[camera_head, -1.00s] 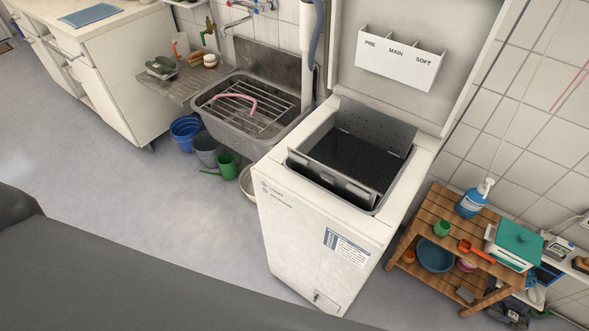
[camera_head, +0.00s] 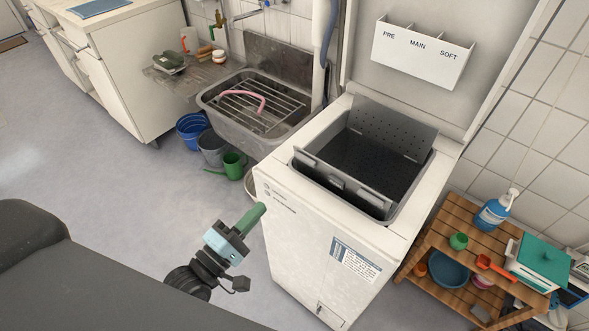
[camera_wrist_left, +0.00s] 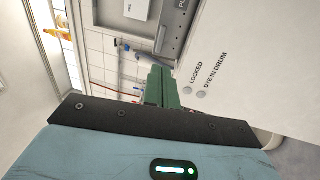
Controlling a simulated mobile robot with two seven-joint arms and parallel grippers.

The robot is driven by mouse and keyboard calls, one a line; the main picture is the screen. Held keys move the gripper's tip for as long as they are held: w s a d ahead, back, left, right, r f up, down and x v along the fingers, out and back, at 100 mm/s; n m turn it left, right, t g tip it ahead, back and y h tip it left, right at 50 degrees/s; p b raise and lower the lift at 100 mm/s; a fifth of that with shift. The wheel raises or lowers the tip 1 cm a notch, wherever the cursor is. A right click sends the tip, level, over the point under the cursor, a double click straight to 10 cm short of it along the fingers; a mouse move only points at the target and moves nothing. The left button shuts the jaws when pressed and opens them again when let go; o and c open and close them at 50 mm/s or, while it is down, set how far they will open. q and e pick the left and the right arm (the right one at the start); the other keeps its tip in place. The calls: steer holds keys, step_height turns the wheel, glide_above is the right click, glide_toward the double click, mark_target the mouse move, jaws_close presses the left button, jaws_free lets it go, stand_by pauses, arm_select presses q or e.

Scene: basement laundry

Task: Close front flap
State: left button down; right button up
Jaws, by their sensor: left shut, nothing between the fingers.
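The white top-loading washer (camera_head: 310,245) stands with its lid (camera_head: 430,85) raised. Its drum opening shows a grey front flap (camera_head: 326,180) with a latch piece, tilted up along the front side. A perforated rear flap (camera_head: 395,127) stands up at the back, so the drum is open between them. My left gripper (camera_head: 258,210) has green fingers, shut and empty. It is in front of the washer's upper left front corner, lower than the flaps. In the left wrist view the fingers (camera_wrist_left: 163,86) show beside the panel marked "LOCKED". My right gripper is not in view.
A sink (camera_head: 255,110) with a rack and pink hose is left of the washer, with buckets (camera_head: 192,132) and a green watering can (camera_head: 232,165) below. A wooden shelf (camera_head: 470,235) stands close on the right. The floor at left is clear.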

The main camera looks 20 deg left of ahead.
mark_target(303, 161)
arm_select(q)
steer(key=p+x, duration=0.1)
steer(key=x, duration=1.2)
steer(key=shift+w+p, duration=0.1)
steer(key=shift+p, duration=0.25)
steer(key=shift+w, duration=0.15)
